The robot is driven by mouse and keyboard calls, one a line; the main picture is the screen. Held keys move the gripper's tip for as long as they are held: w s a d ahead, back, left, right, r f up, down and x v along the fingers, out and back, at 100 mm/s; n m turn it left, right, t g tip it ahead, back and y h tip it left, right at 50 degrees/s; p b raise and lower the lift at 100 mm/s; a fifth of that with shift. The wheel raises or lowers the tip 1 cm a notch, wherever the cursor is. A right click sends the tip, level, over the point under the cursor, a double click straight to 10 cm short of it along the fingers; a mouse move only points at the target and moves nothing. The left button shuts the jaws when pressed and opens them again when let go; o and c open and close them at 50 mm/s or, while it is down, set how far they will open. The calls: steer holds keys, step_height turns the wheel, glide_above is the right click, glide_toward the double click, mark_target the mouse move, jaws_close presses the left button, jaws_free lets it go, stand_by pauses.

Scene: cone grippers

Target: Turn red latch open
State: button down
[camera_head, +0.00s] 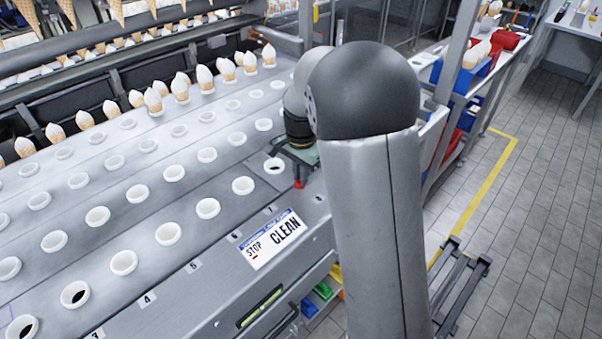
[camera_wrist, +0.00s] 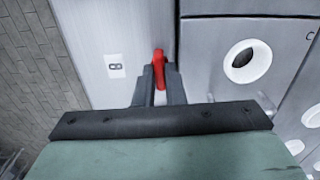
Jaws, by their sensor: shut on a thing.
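The red latch (camera_wrist: 159,66) stands at the edge between the machine's panels in the wrist view. My gripper (camera_wrist: 158,84) has its two fingers closed around the latch's lower part, and the red end sticks out beyond the fingertips. In the head view a small red part of the latch (camera_head: 299,184) shows just below my gripper (camera_head: 297,165), at the right end of the machine top. My own arm hides much of the area right of it.
A white-rimmed hole (camera_wrist: 248,61) lies right of the latch. Rows of white cups (camera_head: 208,208) fill the machine top (camera_head: 190,262). A CLEAN sign (camera_head: 270,238) lies near its front edge. Blue bins (camera_head: 452,82) stand on a rack to the right.

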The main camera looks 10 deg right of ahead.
stand_by(0.4)
steer(key=c, duration=1.5)
jaws_free()
steer(key=shift+r, duration=0.1)
step_height(320, 180, up, 17)
steer(key=shift+r+b, duration=0.15)
steer(key=shift+b, duration=0.2)
steer(key=s+f+n, duration=0.4)
steer(key=s, duration=0.5)
steer(key=s+f+n, duration=0.3)
steer(key=s+f, duration=0.2)
steer(key=s, duration=0.4)
steer(key=s+f+n, duration=0.4)
steer(key=s+f, duration=0.1)
steer(key=s, duration=0.5)
steer(key=shift+a+n, duration=0.25)
steer(key=shift+n, duration=0.05)
